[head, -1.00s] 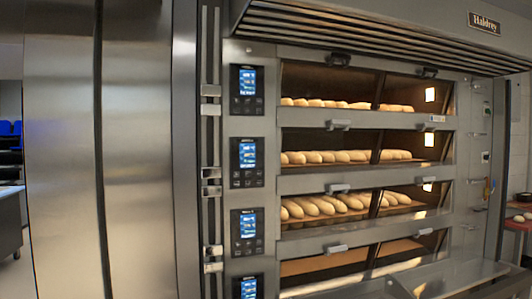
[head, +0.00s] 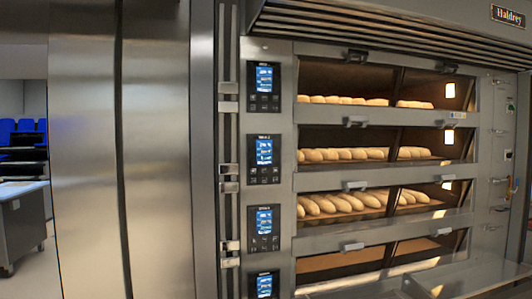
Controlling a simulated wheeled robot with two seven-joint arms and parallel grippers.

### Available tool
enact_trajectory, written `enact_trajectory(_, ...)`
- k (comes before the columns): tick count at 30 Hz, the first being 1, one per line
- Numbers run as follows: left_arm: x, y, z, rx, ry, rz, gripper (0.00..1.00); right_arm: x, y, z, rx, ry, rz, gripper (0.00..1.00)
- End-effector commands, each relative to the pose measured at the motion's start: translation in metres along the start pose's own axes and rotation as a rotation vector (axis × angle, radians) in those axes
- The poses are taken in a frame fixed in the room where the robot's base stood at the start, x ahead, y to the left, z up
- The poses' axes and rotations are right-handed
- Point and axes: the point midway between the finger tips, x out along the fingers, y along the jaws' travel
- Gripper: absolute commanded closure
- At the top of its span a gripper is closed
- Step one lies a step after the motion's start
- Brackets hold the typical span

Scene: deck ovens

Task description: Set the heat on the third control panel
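A deck oven stands to the right of centre, with a column of black control panels with lit blue screens on its left side. Counted from the top, the third control panel (head: 264,229) is beside the third deck. The top panel (head: 263,85) and the second panel (head: 263,159) are above it. The fourth panel (head: 264,284) is cut off by the bottom edge. The screen text is too small to read. Neither of my grippers is in view.
Loaves (head: 340,203) lie behind the glass of the upper three decks; the lowest deck looks empty. A metal ledge (head: 470,277) juts out below the decks. Tall steel doors (head: 120,150) are left of the panels. A steel table (head: 22,225) and blue crates (head: 22,130) show at far left.

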Motion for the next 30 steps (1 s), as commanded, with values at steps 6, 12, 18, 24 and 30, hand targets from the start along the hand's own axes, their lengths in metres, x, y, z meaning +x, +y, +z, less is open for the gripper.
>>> enact_trajectory(6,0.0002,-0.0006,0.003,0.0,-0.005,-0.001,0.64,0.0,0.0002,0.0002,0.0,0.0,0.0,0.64)
enact_trajectory(12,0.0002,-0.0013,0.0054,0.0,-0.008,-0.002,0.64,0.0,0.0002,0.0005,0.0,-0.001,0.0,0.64)
enact_trajectory(18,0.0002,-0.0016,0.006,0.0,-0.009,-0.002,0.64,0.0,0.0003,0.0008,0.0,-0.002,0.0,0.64)
enact_trajectory(24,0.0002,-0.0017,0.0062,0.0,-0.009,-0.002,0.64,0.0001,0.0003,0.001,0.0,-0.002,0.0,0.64)
enact_trajectory(30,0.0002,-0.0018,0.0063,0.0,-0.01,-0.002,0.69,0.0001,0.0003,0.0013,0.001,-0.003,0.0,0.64)
